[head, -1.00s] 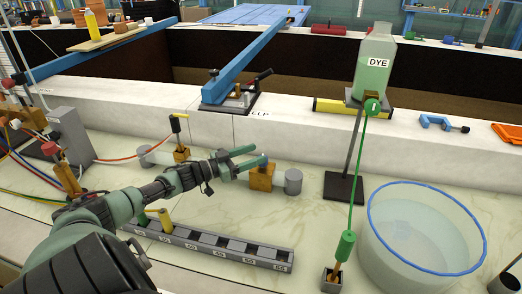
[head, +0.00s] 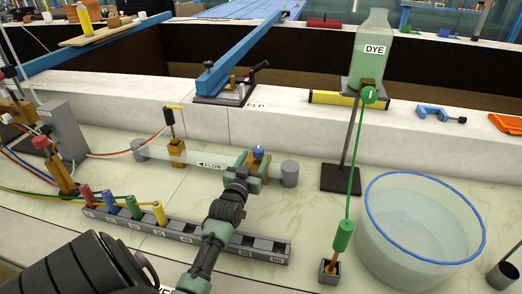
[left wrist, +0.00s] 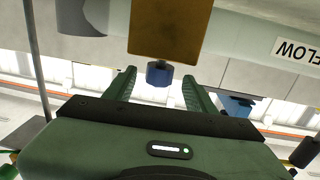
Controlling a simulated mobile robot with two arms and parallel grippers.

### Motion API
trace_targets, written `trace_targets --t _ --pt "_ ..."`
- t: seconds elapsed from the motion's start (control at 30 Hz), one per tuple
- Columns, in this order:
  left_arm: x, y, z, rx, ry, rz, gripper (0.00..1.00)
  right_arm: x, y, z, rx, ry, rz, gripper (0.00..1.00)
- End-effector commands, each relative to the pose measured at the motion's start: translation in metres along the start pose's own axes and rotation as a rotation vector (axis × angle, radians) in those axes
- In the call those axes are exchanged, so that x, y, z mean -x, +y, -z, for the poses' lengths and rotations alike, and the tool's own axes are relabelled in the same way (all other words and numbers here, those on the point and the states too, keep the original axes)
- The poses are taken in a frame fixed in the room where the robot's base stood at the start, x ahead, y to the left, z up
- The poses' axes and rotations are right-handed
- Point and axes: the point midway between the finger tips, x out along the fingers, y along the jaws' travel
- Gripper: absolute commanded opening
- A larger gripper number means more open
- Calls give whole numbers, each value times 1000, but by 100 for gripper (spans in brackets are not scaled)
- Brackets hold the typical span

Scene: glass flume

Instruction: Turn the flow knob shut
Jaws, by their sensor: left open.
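The flow knob (head: 257,151) is a small blue knob on a brass valve block (head: 262,166) at the right end of the clear pipe marked FLOW. My left gripper (head: 250,162) is at the valve in the head view, its arm coming up from below and hiding part of it. In the left wrist view the blue knob (left wrist: 159,73) shows below the brass block (left wrist: 170,28), between the two open green fingers (left wrist: 159,80). Gaps show on both sides of the knob. My right gripper is not in view.
A grey slotted rack (head: 180,234) with several coloured plugs lies in front of the pipe. A dye bottle (head: 370,62) on a stand (head: 344,178), a green tube (head: 356,180) and a large clear tub (head: 420,260) stand to the right. A grey cylinder (head: 289,173) is close by the valve.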

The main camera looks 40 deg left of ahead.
Motion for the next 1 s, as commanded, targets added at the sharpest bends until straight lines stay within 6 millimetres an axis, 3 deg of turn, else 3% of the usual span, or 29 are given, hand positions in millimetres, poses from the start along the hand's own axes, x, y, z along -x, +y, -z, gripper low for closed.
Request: trace_targets --t 0.4,0.8,0.87,1.0 --pt "-63 1 2 -1 2 -2 56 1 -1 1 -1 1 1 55" --pt "-72 0 2 -1 2 -2 56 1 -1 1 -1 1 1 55" --pt "-72 0 2 -1 2 -2 42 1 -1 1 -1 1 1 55" --pt "-72 0 2 -1 2 -2 3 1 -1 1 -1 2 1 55"
